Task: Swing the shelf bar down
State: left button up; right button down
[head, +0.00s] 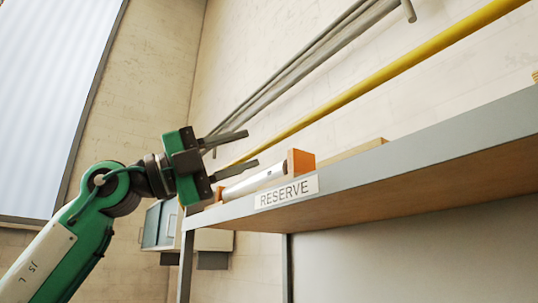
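A pale grey bar (255,181) with an orange block (300,162) at its near right end lies on the shelf (430,146), behind the front edge. Another orange part shows at its left end, partly hidden by my gripper. My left gripper (251,147) is in front of the shelf's left end, its two dark fingers spread apart with nothing between them. The fingers point right, the lower one just above the bar in the picture. I cannot tell whether it touches the bar. My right gripper is not in view.
A white label reading RESERVE (286,192) is on the shelf's front edge. A yellow pipe (400,66) and grey pipes (310,66) run along the wall behind. A wooden piece (352,151) lies further right on the shelf. A grey box (160,224) hangs below left.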

pick_arm(q)
jog(key=b+v, duration=0.1)
jog(key=v, duration=0.4)
jog(key=shift+s+a, duration=0.1)
jog(key=shift+a, duration=0.1)
